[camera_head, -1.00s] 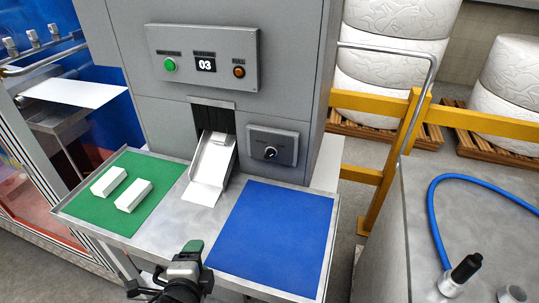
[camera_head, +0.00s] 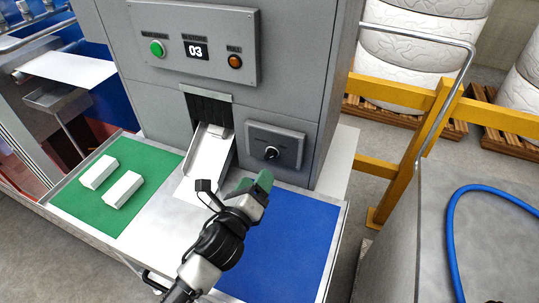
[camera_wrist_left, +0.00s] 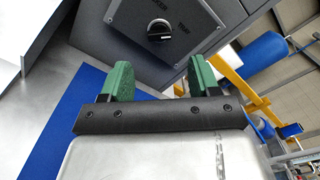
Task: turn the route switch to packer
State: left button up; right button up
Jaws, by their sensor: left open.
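The route switch is a dark knob (camera_head: 271,152) on a grey plate (camera_head: 290,150) on the machine's front, right of the chute. In the left wrist view the knob (camera_wrist_left: 159,30) lies beyond and between the fingertips, with a gap to them.
A white chute (camera_head: 208,160) comes down left of the switch. Two white blocks lie on a green mat (camera_head: 75,203). A blue mat (camera_head: 285,245) is clear beyond my arm. Above is a panel (camera_head: 195,45) with green and orange buttons and display 03. A yellow rail (camera_head: 430,130) stands right.

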aim_at(269, 158)
pick_arm(q)
jog(key=x, duration=0.6)
jog(key=shift+w+d+p, duration=0.1)
jog(key=shift+w+p, duration=0.15)
jog(key=shift+p, duration=0.1)
jog(key=shift+w+d, duration=0.25)
jog(key=shift+w, duration=0.4)
pick_arm(e)
jog(key=shift+w+a+r, duration=0.4)
jog(key=shift+w+r, duration=0.1)
jog(key=shift+r, duration=0.05)
pick_arm(q)
jog(key=shift+c, duration=0.3)
pick_arm(e)
jog(key=shift+s+d, duration=0.1)
jog(key=shift+d, duration=0.05)
pick_arm(q)
jog(key=c, duration=0.9)
pick_arm(e)
jog(key=shift+s, duration=0.25)
